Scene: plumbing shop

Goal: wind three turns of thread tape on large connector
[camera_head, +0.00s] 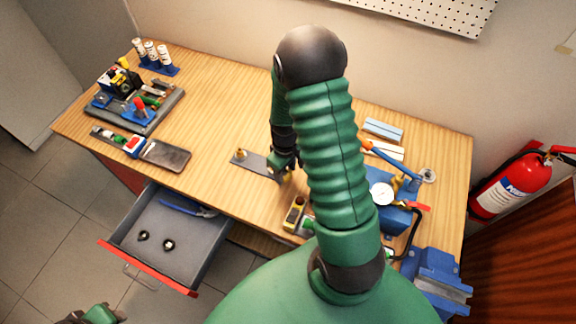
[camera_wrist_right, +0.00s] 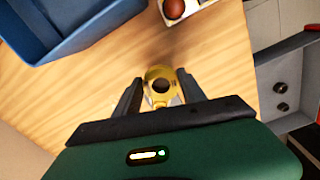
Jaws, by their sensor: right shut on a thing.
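My right gripper (camera_head: 285,165) is beside the right end of a grey plate (camera_head: 262,164) on the bench. In the right wrist view its two fingers (camera_wrist_right: 160,92) are shut on a yellow ring-like piece (camera_wrist_right: 160,74) with a dark round opening. I cannot tell whether this piece is the large connector or a tape roll. A small brass fitting (camera_head: 240,154) stands upright on the left end of the plate. My left gripper (camera_head: 92,316) shows only partly at the bottom left edge; its fingers are unclear. I cannot make out any thread tape wound on a fitting.
An open drawer (camera_head: 125,246) with two black rings juts out in front. A blue gauge unit (camera_head: 394,216) and a blue vise (camera_head: 440,278) stand at the right. A tool tray (camera_head: 148,127), a dark flat pad (camera_head: 166,155) and white containers (camera_head: 151,50) are at the left.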

